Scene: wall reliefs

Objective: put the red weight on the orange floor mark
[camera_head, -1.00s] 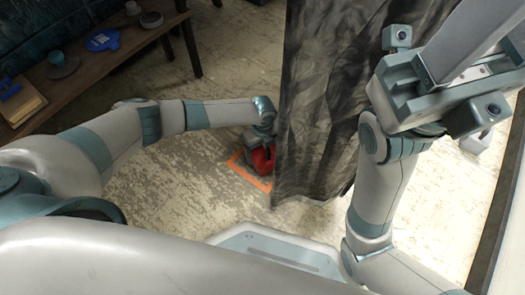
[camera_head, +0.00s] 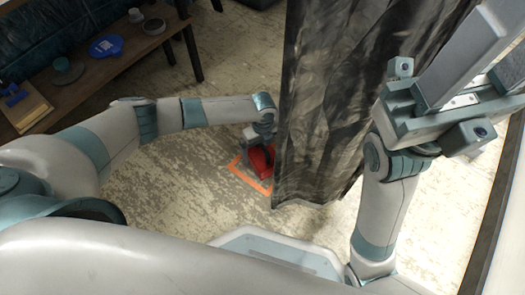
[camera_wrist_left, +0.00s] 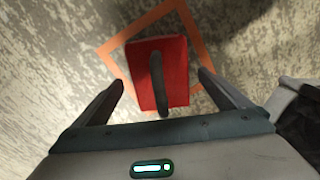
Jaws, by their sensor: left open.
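The red weight (camera_head: 262,160), a red block with a dark handle bar, is low at the curtain's left edge in the head view. In the left wrist view the weight (camera_wrist_left: 176,70) lies over the orange floor mark (camera_wrist_left: 133,32), a square outline, and covers part of its near side. The mark (camera_head: 258,187) also shows around the weight in the head view. My left gripper (camera_wrist_left: 162,80) is open, with one finger on each side of the weight, apart from its sides. My right gripper (camera_head: 487,62) is raised at the upper right; its fingertips are unclear.
A dark curtain (camera_head: 325,100) hangs just right of the weight and mark. A wooden table (camera_head: 90,75) with a blue item (camera_head: 106,46) and dishes stands at the upper left. Worn floor (camera_head: 170,185) is clear left of the mark.

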